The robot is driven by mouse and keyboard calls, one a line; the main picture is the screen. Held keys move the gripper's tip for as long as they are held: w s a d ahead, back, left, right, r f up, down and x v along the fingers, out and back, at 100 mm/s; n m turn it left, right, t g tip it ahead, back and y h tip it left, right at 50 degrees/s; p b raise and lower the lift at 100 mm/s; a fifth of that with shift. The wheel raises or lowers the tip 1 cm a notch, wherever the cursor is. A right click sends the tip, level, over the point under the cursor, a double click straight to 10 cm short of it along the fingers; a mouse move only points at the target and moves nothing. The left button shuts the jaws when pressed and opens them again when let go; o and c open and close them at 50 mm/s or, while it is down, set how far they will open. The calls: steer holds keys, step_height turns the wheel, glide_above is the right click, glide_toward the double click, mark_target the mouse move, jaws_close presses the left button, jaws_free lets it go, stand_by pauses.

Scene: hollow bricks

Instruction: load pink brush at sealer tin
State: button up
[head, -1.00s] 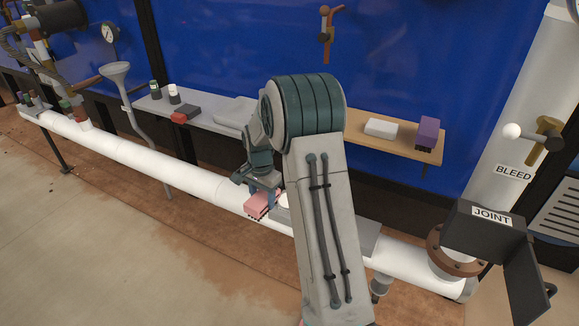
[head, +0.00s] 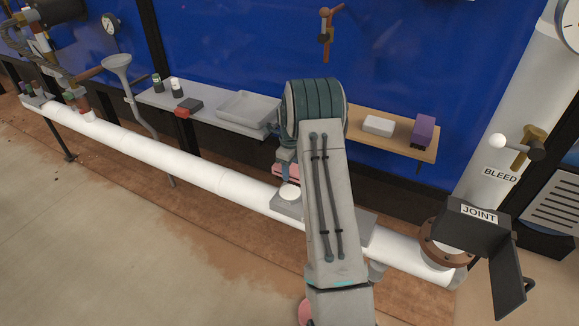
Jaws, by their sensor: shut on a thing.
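The pink brush (head: 279,171) is held in my gripper (head: 287,173), which is shut on it. Brush and gripper are just behind a round white-topped item (head: 290,191), which looks like the sealer tin; I read no label on it. It stands on a grey plate (head: 283,208) on the white pipe. My arm hides part of the gripper and the right side of the plate. I cannot tell whether the brush touches the tin.
A grey shelf (head: 215,117) behind the pipe (head: 190,165) bears a grey tray (head: 247,105), a red and black block (head: 189,105) and two small bottles. A wooden shelf (head: 399,145) holds a white block (head: 378,125) and a purple block (head: 423,131). A JOINT box (head: 478,212) stands right.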

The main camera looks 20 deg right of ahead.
steer(key=shift+f+b, duration=1.5)
steer(key=shift+f, duration=1.3)
steer(key=shift+s+f+b, duration=0.1)
steer(key=shift+f+b, duration=0.3)
steer(key=shift+f, duration=0.2)
steer(key=shift+r, duration=0.1)
steer(key=shift+r+p, duration=2.05)
steer(key=shift+r, duration=1.45)
steer(key=shift+a, duration=0.1)
steer(key=shift+a+r+n, duration=0.1)
steer(key=shift+a+n, duration=0.1)
steer(key=shift+n, duration=0.1)
steer(key=s+a+r+n+p, duration=0.3)
steer(key=s+a+n, duration=0.4)
steer(key=n, duration=0.7)
steer(key=s+a+r+n+p, duration=0.3)
steer(key=s+a+n+p, duration=0.2)
steer(key=a+n, duration=0.6)
steer(key=s+n, duration=0.2)
steer(key=shift+r+n+p, duration=0.3)
steer(key=shift+n+p, duration=0.05)
steer(key=shift+n, duration=0.05)
